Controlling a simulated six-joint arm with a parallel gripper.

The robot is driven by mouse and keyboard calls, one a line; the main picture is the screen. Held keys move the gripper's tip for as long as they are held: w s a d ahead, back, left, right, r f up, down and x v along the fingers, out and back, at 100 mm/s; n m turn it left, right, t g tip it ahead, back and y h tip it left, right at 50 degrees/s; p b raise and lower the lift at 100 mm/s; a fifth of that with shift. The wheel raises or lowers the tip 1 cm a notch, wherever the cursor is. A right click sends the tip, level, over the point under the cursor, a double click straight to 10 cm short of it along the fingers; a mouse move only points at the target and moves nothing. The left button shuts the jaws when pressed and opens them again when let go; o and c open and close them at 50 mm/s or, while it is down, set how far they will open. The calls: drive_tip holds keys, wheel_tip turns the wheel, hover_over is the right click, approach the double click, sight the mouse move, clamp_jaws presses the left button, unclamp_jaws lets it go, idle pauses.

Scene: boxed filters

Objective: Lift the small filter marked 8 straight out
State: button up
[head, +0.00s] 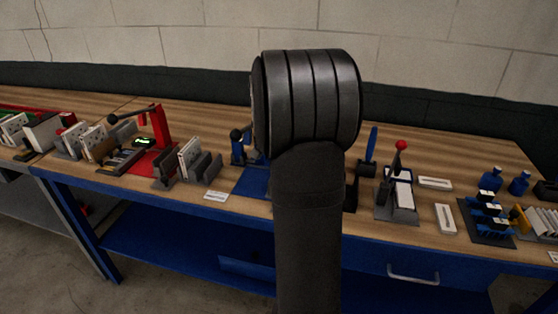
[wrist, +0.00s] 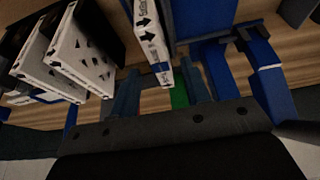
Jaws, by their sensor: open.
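My gripper (wrist: 163,82) shows in the wrist view, its two dark fingers apart. A slim white boxed filter (wrist: 151,42) with black arrow marks and print stands just ahead of the gap between them. It looks clear of a grip, though its near end is close to the fingertips. Two wider white boxed filters, a nearer one (wrist: 88,48) and a farther one (wrist: 38,66), stand to the left. I cannot read an 8 on any of them. In the head view my arm covers the middle, and my gripper is hidden. White filters (head: 188,156) stand in a dark rack there.
In the wrist view, blue parts (wrist: 270,85) stand close on the right, and a green patch (wrist: 179,98) lies between the fingers. In the head view, a red press (head: 158,128) stands left of centre and a red-knobbed lever (head: 400,146) right. The bench's back strip is mostly clear.

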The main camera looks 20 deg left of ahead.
drive_tip(key=v, duration=1.1)
drive_tip(key=shift+r, duration=0.4)
drive_tip(key=shift+s, duration=0.1)
drive_tip(key=x, duration=1.7)
drive_tip(key=shift+f, duration=0.3)
drive_tip(key=shift+v, duration=8.65)
drive_tip(key=s+d+f+n+t+y, duration=0.1)
drive_tip(key=s+d+f+t+y, duration=0.1)
drive_tip(key=s, duration=0.4)
drive_tip(key=s+d+f+n+t+y, duration=0.2)
drive_tip(key=s+d+f+t, duration=0.1)
drive_tip(key=s+f+t, duration=0.1)
drive_tip(key=shift+s+f, duration=0.6)
drive_tip(key=shift+s, duration=0.65)
drive_tip(key=shift+a, duration=0.1)
